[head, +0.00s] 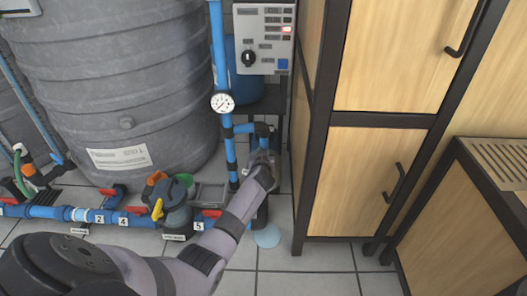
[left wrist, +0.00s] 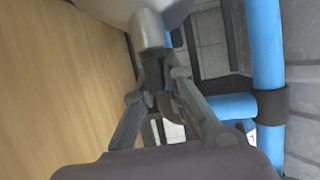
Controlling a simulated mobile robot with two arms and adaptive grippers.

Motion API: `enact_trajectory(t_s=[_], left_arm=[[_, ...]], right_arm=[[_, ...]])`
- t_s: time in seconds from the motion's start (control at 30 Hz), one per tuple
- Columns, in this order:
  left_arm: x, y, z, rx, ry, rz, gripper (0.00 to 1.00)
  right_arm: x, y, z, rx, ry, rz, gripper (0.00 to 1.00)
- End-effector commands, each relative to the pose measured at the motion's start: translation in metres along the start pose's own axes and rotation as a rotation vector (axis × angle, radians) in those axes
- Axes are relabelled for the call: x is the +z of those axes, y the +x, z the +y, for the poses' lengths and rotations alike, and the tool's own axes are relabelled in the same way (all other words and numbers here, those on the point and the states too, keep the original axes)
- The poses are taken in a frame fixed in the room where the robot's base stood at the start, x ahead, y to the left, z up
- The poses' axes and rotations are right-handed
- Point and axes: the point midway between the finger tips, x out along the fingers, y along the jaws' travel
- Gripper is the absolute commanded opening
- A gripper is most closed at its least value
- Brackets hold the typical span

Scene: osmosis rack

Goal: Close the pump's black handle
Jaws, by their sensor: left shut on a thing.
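My left arm reaches across the head view, and its gripper (head: 264,160) is at the blue pipework beside the wooden cabinet. In the left wrist view the two fingers of the left gripper (left wrist: 163,92) are closed around a dark piece, which looks like the pump's black handle (left wrist: 154,70). This piece sits just below a pale grey rounded body with a short neck (left wrist: 150,30). In the head view the arm and gripper hide the handle. How far the handle is turned cannot be told. My right gripper is not in view.
A blue vertical pipe (head: 229,150) with a round gauge (head: 222,103) stands just left of the gripper. The wooden cabinet (head: 355,185) is close on the right. A control box (head: 263,40) hangs above. A large grey tank (head: 120,75) fills the left. Numbered floor pipes (head: 45,212) run below it.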

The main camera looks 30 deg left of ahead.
Motion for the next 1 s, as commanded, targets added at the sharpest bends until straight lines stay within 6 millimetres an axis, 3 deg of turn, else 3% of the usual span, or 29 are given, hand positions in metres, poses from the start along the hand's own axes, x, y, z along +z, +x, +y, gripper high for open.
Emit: enact_trajectory(t_s=[0.2,0.23,0.5,0.83,1.0], left_arm=[[0.001,0.0,0.001,0.001,0.003,0.0,0.0],[0.001,0.0,0.001,0.001,0.003,0.0,0.13],[0.001,0.0,0.001,0.0,0.002,0.0,0.31],[0.0,-0.001,0.001,-0.001,0.001,0.001,0.31],[0.001,-0.013,0.001,-0.001,0.0,0.002,0.31]], right_arm=[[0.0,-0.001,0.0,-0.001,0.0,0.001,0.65],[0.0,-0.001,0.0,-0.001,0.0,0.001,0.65],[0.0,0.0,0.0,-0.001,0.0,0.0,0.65],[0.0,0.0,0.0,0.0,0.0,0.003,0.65],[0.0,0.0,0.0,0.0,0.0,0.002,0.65]])
